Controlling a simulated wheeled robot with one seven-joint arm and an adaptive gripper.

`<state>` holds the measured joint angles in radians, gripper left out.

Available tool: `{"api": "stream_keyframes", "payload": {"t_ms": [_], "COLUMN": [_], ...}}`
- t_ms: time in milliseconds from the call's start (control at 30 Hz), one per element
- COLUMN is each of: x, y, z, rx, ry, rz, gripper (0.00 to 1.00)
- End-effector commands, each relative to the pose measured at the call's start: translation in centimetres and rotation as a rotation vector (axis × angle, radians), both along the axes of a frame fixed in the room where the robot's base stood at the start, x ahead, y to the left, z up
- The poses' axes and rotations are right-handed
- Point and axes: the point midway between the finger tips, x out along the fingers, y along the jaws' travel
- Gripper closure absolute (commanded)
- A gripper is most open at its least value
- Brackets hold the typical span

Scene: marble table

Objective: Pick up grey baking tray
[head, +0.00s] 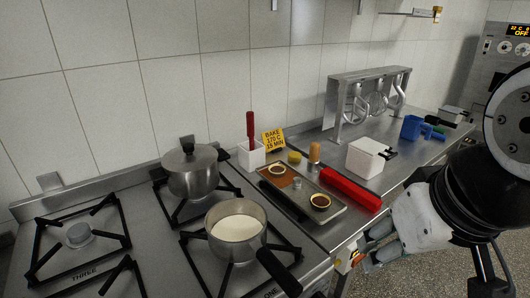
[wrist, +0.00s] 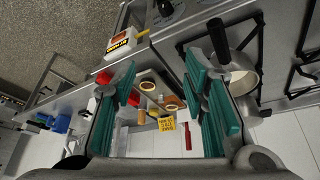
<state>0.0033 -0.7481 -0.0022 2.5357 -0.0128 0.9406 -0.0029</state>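The grey baking tray (head: 309,190) lies flat on the steel counter right of the stove. My gripper (head: 367,243) is at the right of the head view, near the counter's front edge, apart from the tray. In the wrist view my gripper (wrist: 165,88) has its two teal-padded fingers wide apart, with nothing held.
A red roller-like object (head: 350,189) lies beside the tray's right end. A white box (head: 370,158), a yellow sign (head: 272,140) and a wooden-topped shaker (head: 314,157) stand behind. A pan (head: 238,228) with a dark handle and a lidded pot (head: 191,171) sit on the stove at left.

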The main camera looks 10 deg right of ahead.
Motion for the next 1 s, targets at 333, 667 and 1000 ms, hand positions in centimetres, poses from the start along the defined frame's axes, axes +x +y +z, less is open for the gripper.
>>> {"api": "stream_keyframes", "payload": {"t_ms": [333, 667, 1000], "x": [0.0, 3.3, 16.9], "y": [0.0, 0.1, 0.7], "z": [0.0, 1.3, 3.5], "rx": [0.000, 0.046, 0.240], "ry": [0.000, 0.023, 0.108], "rz": [0.000, -0.126, -0.623], "gripper": [0.60, 0.52, 0.52]}}
